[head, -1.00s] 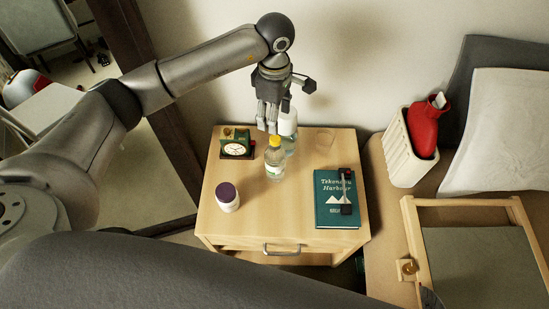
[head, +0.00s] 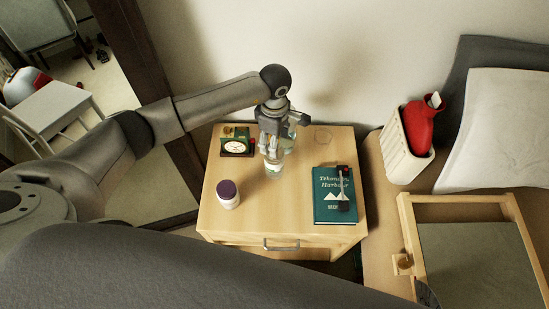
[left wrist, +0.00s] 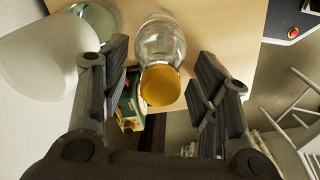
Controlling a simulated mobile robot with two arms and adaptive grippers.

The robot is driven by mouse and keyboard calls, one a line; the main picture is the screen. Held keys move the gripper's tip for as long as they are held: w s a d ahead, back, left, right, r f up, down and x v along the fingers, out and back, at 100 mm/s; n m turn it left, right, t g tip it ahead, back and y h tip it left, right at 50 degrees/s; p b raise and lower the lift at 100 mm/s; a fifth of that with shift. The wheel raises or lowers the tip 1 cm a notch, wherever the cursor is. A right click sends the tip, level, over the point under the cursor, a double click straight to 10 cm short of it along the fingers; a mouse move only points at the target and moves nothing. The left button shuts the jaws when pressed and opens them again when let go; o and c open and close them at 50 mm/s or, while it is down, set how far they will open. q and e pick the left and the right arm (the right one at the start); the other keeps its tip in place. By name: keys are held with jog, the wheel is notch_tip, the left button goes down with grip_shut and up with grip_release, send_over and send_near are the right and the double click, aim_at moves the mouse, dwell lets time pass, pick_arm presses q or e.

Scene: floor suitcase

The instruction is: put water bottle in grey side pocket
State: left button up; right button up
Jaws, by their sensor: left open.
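Gaps show on both sides of the cap. I cannot make out a grey side pocket for certain. My right gripper is not in view.
A white object with a clear glass part (left wrist: 45,55) stands close behind the bottle. A clock (head: 237,147), a purple-lidded jar (head: 228,194) and a green book (head: 334,195) are also on the nightstand. A wood-framed tray (head: 408,225) lies at right.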

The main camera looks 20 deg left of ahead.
pick_arm(q)
grip_shut()
jog(key=shift+w+r, duration=0.1)
jog(key=shift+r, duration=0.15)
dwell(0.4)
